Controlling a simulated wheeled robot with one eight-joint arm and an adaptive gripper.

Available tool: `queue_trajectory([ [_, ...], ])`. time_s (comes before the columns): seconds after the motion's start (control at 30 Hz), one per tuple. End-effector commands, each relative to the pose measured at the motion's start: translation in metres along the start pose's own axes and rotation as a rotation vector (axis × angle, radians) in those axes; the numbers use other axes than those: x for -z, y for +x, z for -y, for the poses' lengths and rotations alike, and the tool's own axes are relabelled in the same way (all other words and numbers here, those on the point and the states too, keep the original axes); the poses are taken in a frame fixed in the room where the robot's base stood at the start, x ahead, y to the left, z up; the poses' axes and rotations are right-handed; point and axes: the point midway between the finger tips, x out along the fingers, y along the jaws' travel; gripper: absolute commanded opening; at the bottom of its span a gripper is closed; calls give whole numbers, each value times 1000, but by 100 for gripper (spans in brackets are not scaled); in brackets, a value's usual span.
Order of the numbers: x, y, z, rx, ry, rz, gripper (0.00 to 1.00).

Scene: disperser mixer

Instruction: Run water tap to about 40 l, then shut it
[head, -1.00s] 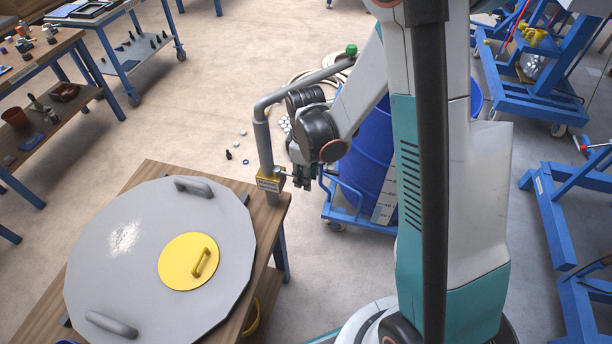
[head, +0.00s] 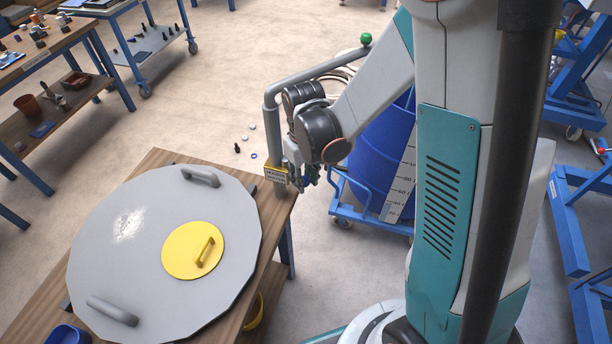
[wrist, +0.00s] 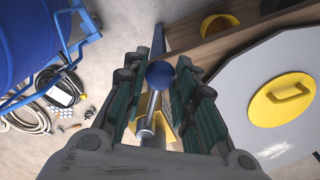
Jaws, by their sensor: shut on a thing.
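The water tap is a grey standpipe (head: 271,128) at the table's far right corner, with a yellow label (head: 276,174) low on it. Its upper pipe runs right and ends near a green ball (head: 366,38). My gripper (head: 306,174) is beside the standpipe, just right of the label. In the wrist view, my gripper (wrist: 158,82) has its two green-padded fingers on either side of a blue ball knob (wrist: 160,74) and is shut on it. A blue drum (head: 375,150) with a white scale (head: 401,185) stands right of the table, partly behind my arm.
A large grey lid (head: 130,255) with a yellow hatch (head: 193,250) covers much of the wooden table (head: 262,235). The drum stands on a blue trolley (head: 345,212). A coiled hose (wrist: 35,118) and small parts lie on the floor. Blue frames stand at the right.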

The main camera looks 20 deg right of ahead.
Motion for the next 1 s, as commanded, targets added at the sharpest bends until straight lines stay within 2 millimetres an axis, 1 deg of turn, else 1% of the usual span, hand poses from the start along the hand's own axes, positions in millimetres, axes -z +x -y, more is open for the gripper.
queue_trajectory([
  [0.3,0,0,0,0,1,0,0],
  [0.33,0,0,0,0,1,0,28],
  [0.37,0,0,0,0,1,0,35],
  [0.4,0,0,0,0,1,0,44],
  [0.43,0,0,0,0,1,0,46],
  [0.8,0,-2,0,0,1,0,46],
  [0.87,0,-5,0,0,1,0,46],
  [1.0,0,-21,0,0,1,0,46],
])
